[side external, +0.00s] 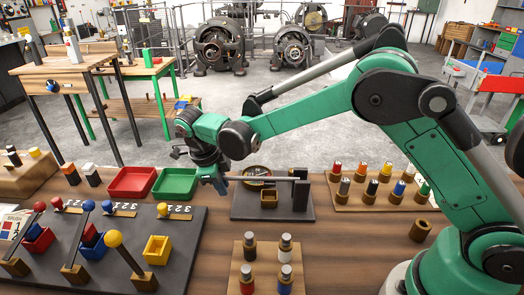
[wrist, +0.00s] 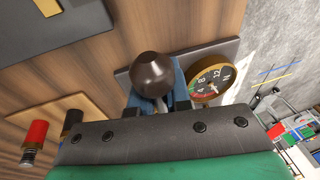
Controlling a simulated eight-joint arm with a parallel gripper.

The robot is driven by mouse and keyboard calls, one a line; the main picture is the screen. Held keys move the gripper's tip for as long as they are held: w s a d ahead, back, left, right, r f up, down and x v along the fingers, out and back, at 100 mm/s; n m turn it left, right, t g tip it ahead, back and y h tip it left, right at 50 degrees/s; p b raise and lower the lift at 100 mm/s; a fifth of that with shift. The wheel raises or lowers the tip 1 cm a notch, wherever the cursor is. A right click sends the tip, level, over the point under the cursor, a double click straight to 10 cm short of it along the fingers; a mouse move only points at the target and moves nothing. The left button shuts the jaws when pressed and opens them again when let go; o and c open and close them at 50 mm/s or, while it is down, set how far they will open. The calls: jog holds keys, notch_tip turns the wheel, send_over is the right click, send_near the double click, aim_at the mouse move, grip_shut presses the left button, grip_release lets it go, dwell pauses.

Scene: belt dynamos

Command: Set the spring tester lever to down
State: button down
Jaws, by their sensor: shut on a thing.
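The spring tester has a dark base plate (side external: 272,212), an upright post at its right, and a grey lever (side external: 262,179) that runs left from the post, about level. A round dial gauge (side external: 257,171) with a brass rim stands behind the lever, and a small brass cup (side external: 269,198) sits below it. My gripper (side external: 217,183) is at the lever's left end, shut on it. In the wrist view the lever's dark round knob (wrist: 152,75) shows between the blue fingers, with the gauge (wrist: 212,80) at right. The fingertips are partly hidden by the knob.
Red (side external: 132,182) and green (side external: 176,184) trays lie left of the tester. A panel with several ball-topped levers (side external: 185,245) is at front left. Wooden racks of coloured cylinders stand in front (side external: 264,268) and at right (side external: 378,197).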

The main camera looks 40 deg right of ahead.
jog(key=shift+f, duration=0.1)
jog(key=c, duration=0.9)
grip_release()
jog(key=v, duration=0.5)
jog(key=shift+a+r, duration=0.1)
jog(key=shift+r, duration=0.25)
